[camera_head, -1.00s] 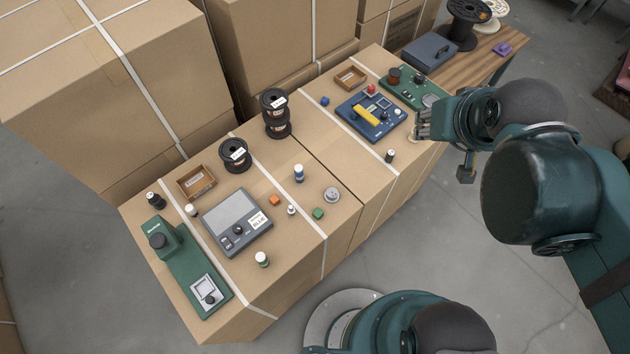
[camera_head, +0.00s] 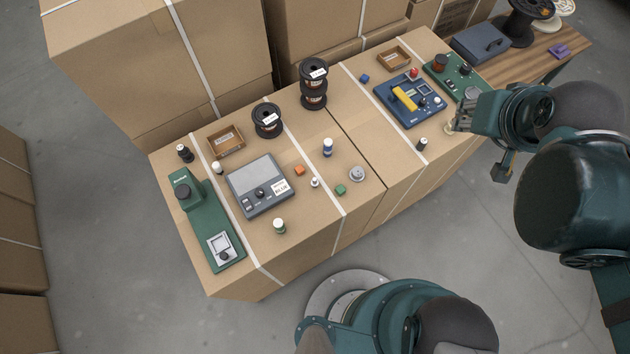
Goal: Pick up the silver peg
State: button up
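A small pale silver peg-like piece (camera_head: 315,182) stands on the cardboard box top, between an orange cube and a green cube; it is too small to make out fully. My gripper (camera_head: 459,118) is at the right, by the front right edge of the box top, well away from that piece. A small cream-coloured piece (camera_head: 450,128) shows right at the fingertips; I cannot tell whether they touch it. The fingers are small and seen from the side, so their opening is unclear.
Near the peg are the orange cube (camera_head: 299,170), green cube (camera_head: 341,190), grey disc (camera_head: 357,174) and blue-white bottle (camera_head: 328,147). A grey scale-like device (camera_head: 260,185) lies left. A blue panel (camera_head: 410,101) and dark bottle (camera_head: 422,144) stand left of my gripper.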

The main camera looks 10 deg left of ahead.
dwell(0.3)
jog(key=n+g+b, duration=0.7)
jog(key=n+b, duration=0.3)
jog(key=n, duration=0.5)
send_over(315, 179)
jog(key=f, duration=2.9)
jog(key=shift+w+d+f, duration=0.3)
jog(key=shift+d, duration=0.05)
jog(key=shift+s+a+f, duration=0.35)
jog(key=shift+f, duration=0.15)
jog(key=shift+f+b, duration=0.3)
jog(key=shift+f, duration=1)
jog(key=shift+f, duration=0.1)
